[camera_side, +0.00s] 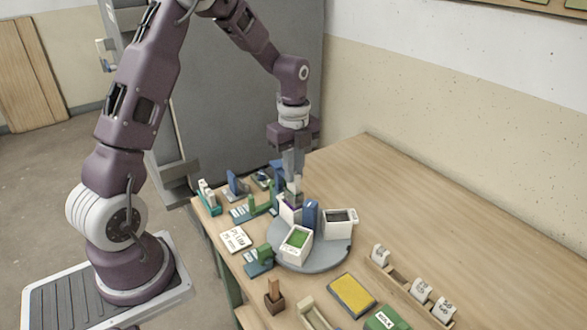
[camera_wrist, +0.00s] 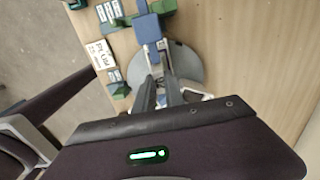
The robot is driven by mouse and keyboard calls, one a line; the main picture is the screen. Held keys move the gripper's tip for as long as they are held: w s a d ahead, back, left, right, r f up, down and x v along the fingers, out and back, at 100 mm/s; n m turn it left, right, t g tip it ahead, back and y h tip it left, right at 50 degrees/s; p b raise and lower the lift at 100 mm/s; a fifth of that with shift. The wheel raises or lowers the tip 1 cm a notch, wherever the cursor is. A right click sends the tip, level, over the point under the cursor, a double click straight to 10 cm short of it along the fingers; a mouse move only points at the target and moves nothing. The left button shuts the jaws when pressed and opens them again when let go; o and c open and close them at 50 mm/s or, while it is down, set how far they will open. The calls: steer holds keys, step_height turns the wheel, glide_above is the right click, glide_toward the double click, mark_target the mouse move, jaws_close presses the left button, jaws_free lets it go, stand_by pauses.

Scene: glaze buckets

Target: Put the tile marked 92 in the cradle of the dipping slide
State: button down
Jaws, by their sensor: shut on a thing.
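My gripper (camera_side: 293,188) points straight down over the back left of the round grey turntable. It is shut on a small pale thing that looks like a tile, mostly hidden by the fingers. No number on it can be read. The fingertips are at or just above a white bucket (camera_side: 286,214) with a purple trace at its top; I cannot tell whether they touch it. In the wrist view the fingers (camera_wrist: 160,80) reach toward a blue block (camera_wrist: 148,29). Several white marked tiles (camera_side: 421,289) stand in a wooden rack (camera_side: 397,283) at the right, with a gap between them; their marks are unclear.
The turntable (camera_side: 313,264) also carries a green-filled bucket (camera_side: 297,243), a dark-filled bucket (camera_side: 340,222) and a blue upright block (camera_side: 310,214). A yellow pad (camera_side: 351,295), a green box (camera_side: 387,320) and a wooden block (camera_side: 274,298) lie in front. The table's right back is clear.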

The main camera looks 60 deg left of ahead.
steer(key=c, duration=1.3)
jaws_free()
steer(key=shift+c, duration=0.2)
steer(key=shift+r, duration=0.1)
step_height(320, 180, up, 7)
steer(key=shift+f, duration=0.1)
